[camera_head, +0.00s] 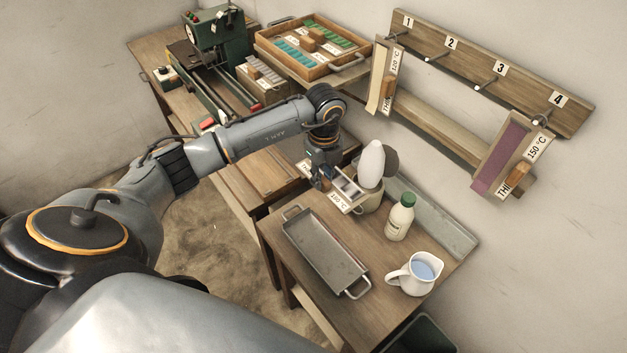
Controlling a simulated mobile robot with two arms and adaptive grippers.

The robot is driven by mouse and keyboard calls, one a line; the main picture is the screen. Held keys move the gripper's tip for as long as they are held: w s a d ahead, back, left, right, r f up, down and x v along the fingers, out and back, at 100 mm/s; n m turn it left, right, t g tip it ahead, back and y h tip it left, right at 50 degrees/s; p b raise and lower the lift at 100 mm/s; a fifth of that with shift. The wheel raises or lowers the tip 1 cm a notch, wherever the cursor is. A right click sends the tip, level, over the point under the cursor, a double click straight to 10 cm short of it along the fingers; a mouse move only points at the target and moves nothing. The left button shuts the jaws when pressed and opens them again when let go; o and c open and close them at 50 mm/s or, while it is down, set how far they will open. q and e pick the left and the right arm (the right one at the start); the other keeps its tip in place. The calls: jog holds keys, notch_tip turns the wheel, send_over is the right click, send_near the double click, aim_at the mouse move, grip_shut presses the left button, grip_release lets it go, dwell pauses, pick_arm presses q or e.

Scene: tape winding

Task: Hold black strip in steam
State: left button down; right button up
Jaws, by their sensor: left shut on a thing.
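My left gripper (322,178) points down at the back of the near table, shut on a small labelled frame (353,199) with pale and dark grey parts inside. The gripper hides part of this frame. I cannot make out a separate black strip. The frame is beside and partly in front of a beige pot (371,200), and I cannot tell whether they touch. A white, egg-shaped plume (370,164), probably the steam, stands over the pot, just right of the frame. A dark grey round lid-like piece (391,168) is behind it. My right gripper is not in view.
A metal tray (322,252), a green-capped bottle (400,217) and a white jug (412,273) of blue liquid stand on the near table. Frames hang from numbered wall hooks (490,82). A wooden tray (313,45) of coloured strips and a green machine (220,40) are farther back.

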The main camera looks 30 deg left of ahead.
aim_at(338, 177)
pick_arm(q)
jog(key=shift+w+d+f+b, duration=0.2)
jog(key=shift+w+d+b, duration=0.15)
jog(key=shift+w+b, duration=0.3)
jog(key=w, duration=0.1)
jog(key=w+b, duration=0.1)
jog(key=w+d+b, duration=0.1)
jog(key=shift+w+f, duration=0.25)
jog(key=shift+w+d+r+b, duration=0.1)
jog(key=shift+w+d+b, duration=0.2)
jog(key=shift+w+b, duration=0.35)
jog(key=shift+w+d+r+b, duration=0.1)
jog(key=shift+w+d+b, duration=0.2)
jog(key=shift+w, duration=0.55)
jog(key=shift+s, duration=0.1)
dwell(1.0)
